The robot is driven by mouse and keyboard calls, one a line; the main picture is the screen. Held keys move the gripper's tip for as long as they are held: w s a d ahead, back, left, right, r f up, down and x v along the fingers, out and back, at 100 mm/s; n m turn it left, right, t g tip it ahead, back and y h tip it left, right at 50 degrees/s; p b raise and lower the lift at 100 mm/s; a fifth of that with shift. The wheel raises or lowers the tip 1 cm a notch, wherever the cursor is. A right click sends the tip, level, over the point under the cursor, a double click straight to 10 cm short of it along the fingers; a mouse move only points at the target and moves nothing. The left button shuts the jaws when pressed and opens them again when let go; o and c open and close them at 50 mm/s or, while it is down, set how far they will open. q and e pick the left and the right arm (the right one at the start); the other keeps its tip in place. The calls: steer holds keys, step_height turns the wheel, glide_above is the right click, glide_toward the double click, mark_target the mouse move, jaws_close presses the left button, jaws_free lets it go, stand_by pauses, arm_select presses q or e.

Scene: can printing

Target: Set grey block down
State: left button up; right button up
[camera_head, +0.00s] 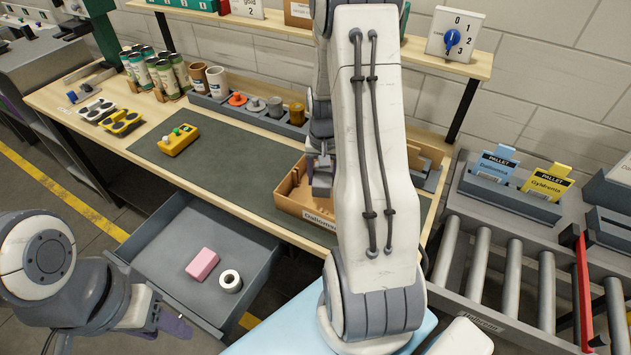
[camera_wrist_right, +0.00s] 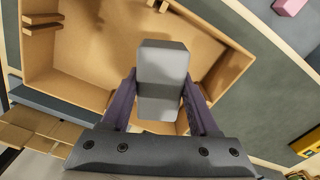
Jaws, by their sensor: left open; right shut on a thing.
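The grey block (camera_wrist_right: 162,80) is clasped between the purple fingers of my right gripper (camera_wrist_right: 162,103). In the right wrist view it is over the open brown cardboard box (camera_wrist_right: 100,60); I cannot tell whether it touches the bottom. In the head view the box (camera_head: 290,203) stands on the workbench, and my right arm hides part of it and most of my right gripper (camera_head: 321,172). My left gripper (camera_head: 175,325) is open and empty at the lower left, in front of the open drawer.
The open grey drawer (camera_head: 178,271) holds a pink block (camera_head: 202,265) and a white roll (camera_head: 230,281). A yellow control box (camera_head: 178,140) lies on the dark mat (camera_head: 231,160). Cans (camera_head: 165,78) and a grey rack line the back. A roller conveyor (camera_head: 510,275) stands at right.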

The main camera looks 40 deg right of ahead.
steer(key=w+f, duration=0.1)
steer(key=w, duration=0.1)
steer(key=w+f+p, duration=0.1)
steer(key=w, duration=0.1)
steer(key=shift+w+d+f, duration=0.1)
steer(key=shift+d+f, duration=0.15)
steer(key=shift+f, duration=0.05)
step_height(320, 180, down, 3)
steer(key=shift+p, duration=0.65)
steer(key=shift+f, duration=0.45)
steer(key=shift+f, duration=0.15)
steer(key=o, duration=1.3)
